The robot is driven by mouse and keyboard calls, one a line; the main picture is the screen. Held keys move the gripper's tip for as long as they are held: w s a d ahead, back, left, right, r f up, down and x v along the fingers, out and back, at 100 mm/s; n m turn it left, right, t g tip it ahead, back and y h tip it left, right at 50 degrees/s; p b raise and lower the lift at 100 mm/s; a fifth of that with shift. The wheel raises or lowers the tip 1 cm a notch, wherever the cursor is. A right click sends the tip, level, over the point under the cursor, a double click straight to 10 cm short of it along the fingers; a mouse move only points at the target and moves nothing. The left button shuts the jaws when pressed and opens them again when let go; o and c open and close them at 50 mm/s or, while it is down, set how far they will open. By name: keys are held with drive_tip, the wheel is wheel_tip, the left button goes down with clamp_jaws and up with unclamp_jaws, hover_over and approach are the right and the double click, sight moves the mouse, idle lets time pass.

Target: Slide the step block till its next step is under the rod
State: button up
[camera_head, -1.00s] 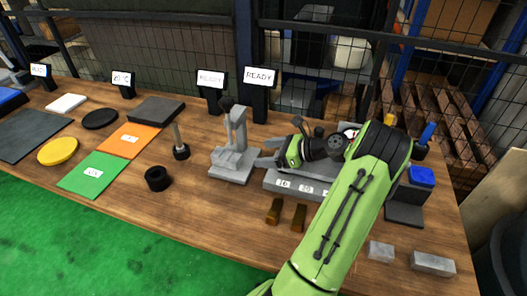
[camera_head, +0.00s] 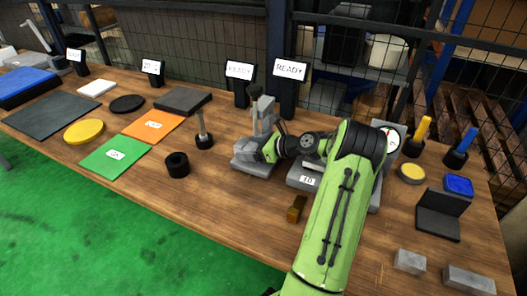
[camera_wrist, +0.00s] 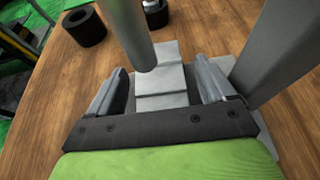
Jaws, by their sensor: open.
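The grey step block (camera_wrist: 162,82) lies on the stand's base (camera_head: 250,168), between the two fingers of my gripper (camera_wrist: 160,68) in the wrist view. My gripper is open, one finger on each side of the block, and contact cannot be told. The round grey rod (camera_wrist: 132,30) comes down over the block; its lower end appears over the block's middle part, and whether it touches a step is unclear. The stand's thick post (camera_wrist: 278,55) rises at the right. In the head view my gripper (camera_head: 262,150) is at the stand, and its hand hides most of the block.
A black ring (camera_head: 177,165) and a peg on a black foot (camera_head: 203,130) stand left of the stand. A grey labelled block (camera_head: 308,181) is close on the right, partly behind my arm. A brass block (camera_head: 297,209) lies in front. Two display signs stand behind.

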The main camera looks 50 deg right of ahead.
drive_tip(key=shift+w+a+f, duration=0.15)
drive_tip(key=shift+w, duration=0.2)
clamp_jaws()
idle(0.3)
